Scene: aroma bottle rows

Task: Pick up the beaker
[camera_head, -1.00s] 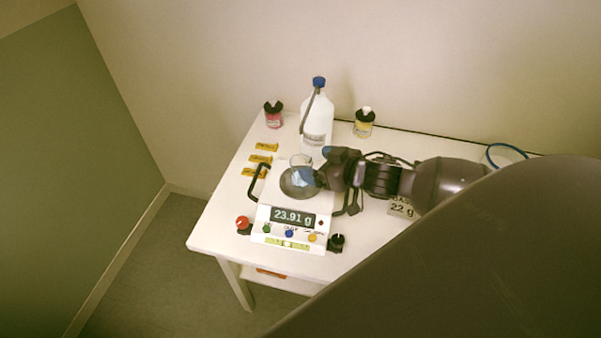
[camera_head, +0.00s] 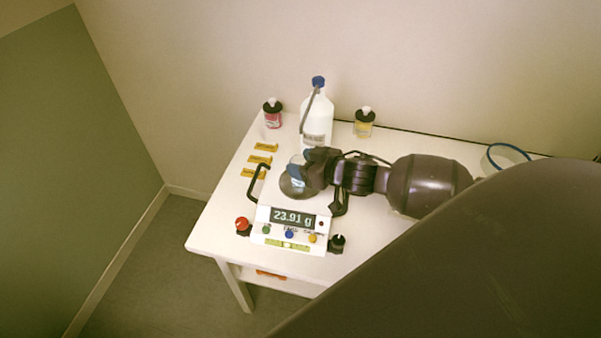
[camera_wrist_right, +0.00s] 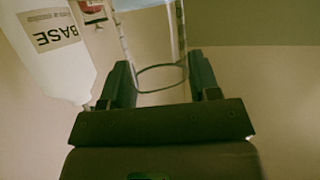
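The clear glass beaker (camera_head: 297,161) stands on the round dark plate (camera_head: 292,190) of the white balance. My right gripper (camera_head: 300,172) comes in from the right at the beaker and hides part of it. In the right wrist view the beaker (camera_wrist_right: 152,35) is between the two fingers of my right gripper (camera_wrist_right: 160,78). The fingers lie against its two sides near the round rim, with no clear gap on either side. My left gripper is not in view.
A white bottle with a blue cap (camera_head: 317,115) stands close behind the gripper. A pink jar (camera_head: 272,115) and a yellow jar (camera_head: 364,124) stand at the back. A black handle (camera_head: 257,182) rises at the balance's left. The table (camera_head: 225,225) has free room at front left.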

